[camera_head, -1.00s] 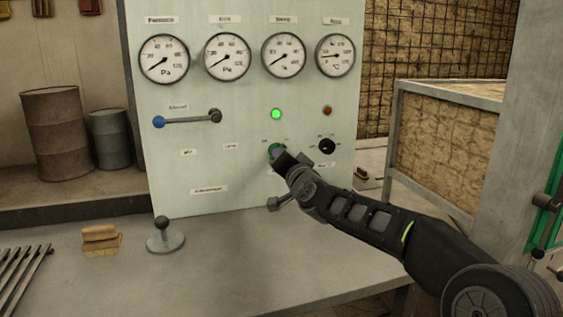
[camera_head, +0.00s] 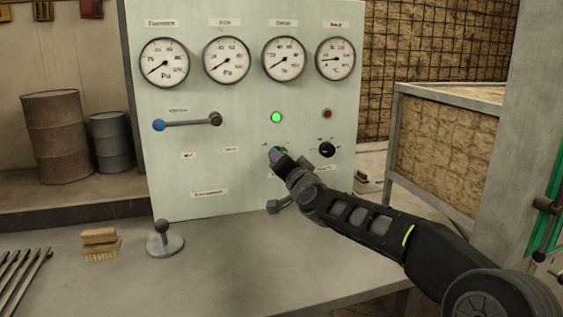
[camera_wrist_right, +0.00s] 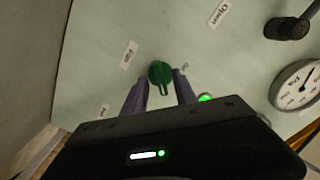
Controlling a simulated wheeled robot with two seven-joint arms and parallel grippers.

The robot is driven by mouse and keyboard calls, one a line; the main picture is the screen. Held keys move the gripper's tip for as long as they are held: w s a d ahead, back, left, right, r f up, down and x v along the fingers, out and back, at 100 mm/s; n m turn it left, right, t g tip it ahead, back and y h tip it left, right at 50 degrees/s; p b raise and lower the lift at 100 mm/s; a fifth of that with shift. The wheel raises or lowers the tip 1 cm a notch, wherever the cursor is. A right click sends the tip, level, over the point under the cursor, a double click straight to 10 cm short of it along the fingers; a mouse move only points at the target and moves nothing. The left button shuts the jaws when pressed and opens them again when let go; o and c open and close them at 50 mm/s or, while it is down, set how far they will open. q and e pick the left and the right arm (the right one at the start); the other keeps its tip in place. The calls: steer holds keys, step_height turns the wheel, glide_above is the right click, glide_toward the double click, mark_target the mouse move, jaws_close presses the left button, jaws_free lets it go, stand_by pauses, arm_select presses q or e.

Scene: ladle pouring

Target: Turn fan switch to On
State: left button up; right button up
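The fan switch is a green knob (camera_wrist_right: 161,74) with a pointer on the pale control panel; a label reading "Fan" (camera_wrist_right: 129,55) is beside it in the right wrist view. In the head view the knob (camera_head: 279,149) is mostly hidden by my right gripper (camera_head: 276,156). In the right wrist view my right gripper (camera_wrist_right: 160,95) is open, with one finger on each side of the knob and visible gaps to it. A green lamp (camera_head: 277,117) above the knob is lit. My left gripper is not in view.
A black knob (camera_head: 327,149) is close to the right, below a dark red lamp (camera_head: 327,113). A lever with a blue end (camera_head: 159,125) and several gauges (camera_head: 283,58) are on the panel. A brush (camera_head: 101,243) and a round-based stand (camera_head: 165,240) are on the table (camera_head: 235,270).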

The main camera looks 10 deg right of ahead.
steer(key=s, duration=0.7)
steer(key=shift+s+d+b, duration=0.25)
steer(key=shift+s+b, duration=0.15)
steer(key=shift+s, duration=0.1)
